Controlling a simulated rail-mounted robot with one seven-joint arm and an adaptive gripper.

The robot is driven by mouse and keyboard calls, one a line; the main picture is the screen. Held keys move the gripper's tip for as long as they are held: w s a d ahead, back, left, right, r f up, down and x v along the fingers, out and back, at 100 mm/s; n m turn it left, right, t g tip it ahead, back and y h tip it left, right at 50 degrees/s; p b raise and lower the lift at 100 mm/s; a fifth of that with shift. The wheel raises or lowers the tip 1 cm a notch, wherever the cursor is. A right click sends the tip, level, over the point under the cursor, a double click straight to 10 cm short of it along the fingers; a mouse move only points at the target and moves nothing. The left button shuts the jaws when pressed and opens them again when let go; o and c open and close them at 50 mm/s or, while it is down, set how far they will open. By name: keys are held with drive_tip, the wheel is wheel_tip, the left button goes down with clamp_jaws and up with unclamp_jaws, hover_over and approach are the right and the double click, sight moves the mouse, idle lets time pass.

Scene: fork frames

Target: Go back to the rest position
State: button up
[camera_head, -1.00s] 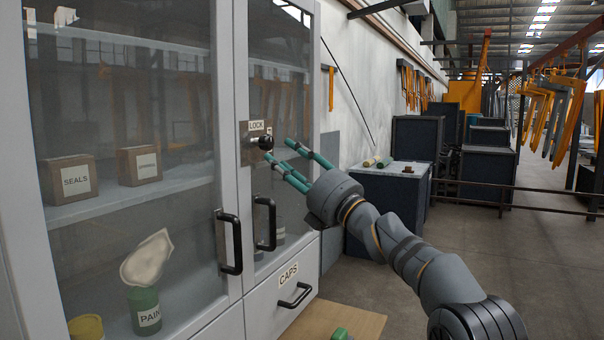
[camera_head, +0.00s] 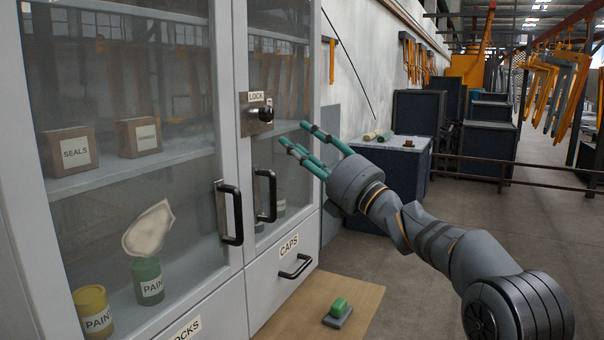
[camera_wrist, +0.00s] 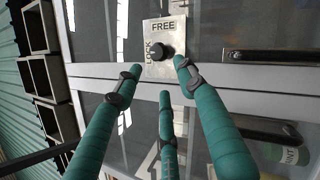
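My gripper (camera_head: 300,148) has green fingers spread apart and holds nothing. It stands in front of the cabinet's right glass door, to the right of the lock knob (camera_head: 265,114) and apart from it. The black knob sits on a metal plate marked LOCK on the frame between the doors. In the wrist view the knob (camera_wrist: 161,52) shows beyond the open fingers, on a plate with FREE and LOCK lettering. Both glass doors look closed, with black handles (camera_head: 229,212).
The cabinet holds SEALS (camera_head: 68,151) and another box, paint tins (camera_head: 92,312) and a pale cloth (camera_head: 149,228). A CAPS drawer (camera_head: 285,270) is shut. A green-topped block (camera_head: 338,312) lies on a wooden board. A dark bench (camera_head: 400,150) stands behind my arm.

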sight(270, 117)
drive_tip(key=x, duration=1.1)
drive_tip(key=shift+w+r, duration=0.1)
drive_tip(key=shift+w, duration=0.1)
